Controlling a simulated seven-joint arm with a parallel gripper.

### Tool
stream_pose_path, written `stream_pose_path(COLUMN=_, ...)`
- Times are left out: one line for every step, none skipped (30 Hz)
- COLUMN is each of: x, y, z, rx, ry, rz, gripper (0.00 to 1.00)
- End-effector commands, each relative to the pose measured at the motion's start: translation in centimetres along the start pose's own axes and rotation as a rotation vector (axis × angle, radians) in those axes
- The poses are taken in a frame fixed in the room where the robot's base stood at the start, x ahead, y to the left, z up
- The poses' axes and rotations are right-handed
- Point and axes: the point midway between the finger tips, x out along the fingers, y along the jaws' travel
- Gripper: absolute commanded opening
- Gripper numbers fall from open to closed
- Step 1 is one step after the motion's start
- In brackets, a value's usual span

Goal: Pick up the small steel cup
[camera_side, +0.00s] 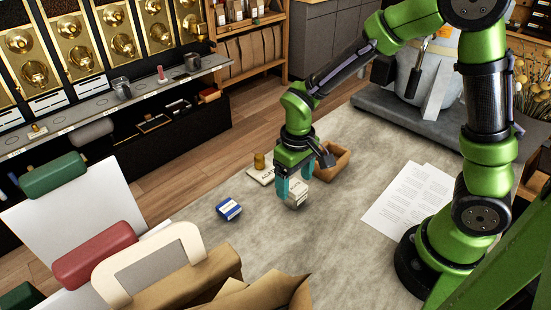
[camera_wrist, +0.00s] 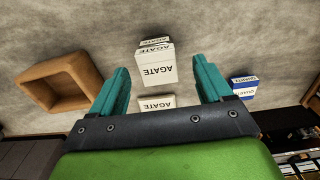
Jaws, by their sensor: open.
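In the side view, two small grey metal cups stand on the long grey ledge below the brass dispensers. One cup (camera_side: 122,88) is near the ledge's middle, and a darker cup (camera_side: 193,63) is farther right; I cannot tell which is the small steel cup. My gripper (camera_side: 293,184) is over the stone table, far from both cups. Its teal fingers are open around or just above a white box marked AGATE (camera_side: 298,194). In the wrist view, this box (camera_wrist: 157,70) shows between the fingers (camera_wrist: 160,64), with no clear contact. No cup shows in the wrist view.
A blue-and-white box (camera_side: 229,209) lies left of my gripper. An open brown tray (camera_side: 333,162) is behind. Printed sheets (camera_side: 410,203) lie right. Paper bags (camera_side: 225,285) fill the front left.

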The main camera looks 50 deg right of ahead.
Motion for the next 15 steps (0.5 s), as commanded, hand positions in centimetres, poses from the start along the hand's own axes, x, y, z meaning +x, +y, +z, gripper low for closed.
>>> stream_pose_path(x=0.8, y=0.1, z=0.1, rx=0.001, ry=-0.005, rz=0.002, gripper=0.79)
stream_pose_path(x=1.3, y=0.2, z=0.1, rx=0.001, ry=-0.006, rz=0.002, gripper=0.79)
stream_pose_path(x=2.0, y=0.2, z=0.2, rx=0.003, ry=-0.007, rz=0.001, gripper=0.79)
stream_pose_path(x=2.4, y=0.3, z=0.2, rx=0.002, ry=-0.006, rz=0.001, gripper=0.79)
stream_pose_path(x=2.9, y=0.3, z=0.2, rx=0.003, ry=-0.006, rz=0.002, gripper=0.79)
stream_pose_path(x=3.4, y=0.3, z=0.2, rx=0.002, ry=-0.006, rz=0.002, gripper=0.79)
stream_pose_path(x=3.8, y=0.3, z=0.1, rx=0.001, ry=-0.005, rz=0.001, gripper=0.79)
stream_pose_path(x=4.1, y=0.3, z=0.1, rx=0.001, ry=-0.004, rz=0.001, gripper=0.79)
stream_pose_path(x=4.4, y=0.3, z=0.1, rx=0.002, ry=-0.004, rz=0.001, gripper=0.79)
stream_pose_path(x=4.5, y=0.3, z=0.1, rx=0.002, ry=-0.003, rz=0.001, gripper=0.79)
stream_pose_path(x=4.6, y=0.3, z=0.1, rx=0.001, ry=-0.001, rz=0.0, gripper=0.79)
stream_pose_path(x=4.6, y=0.3, z=0.1, rx=0.001, ry=-0.001, rz=0.0, gripper=0.79)
stream_pose_path(x=4.7, y=0.3, z=0.1, rx=0.001, ry=-0.001, rz=0.0, gripper=0.79)
stream_pose_path(x=4.6, y=0.3, z=0.1, rx=0.001, ry=0.0, rz=0.0, gripper=0.79)
stream_pose_path(x=4.6, y=0.3, z=0.1, rx=0.001, ry=0.0, rz=0.0, gripper=0.79)
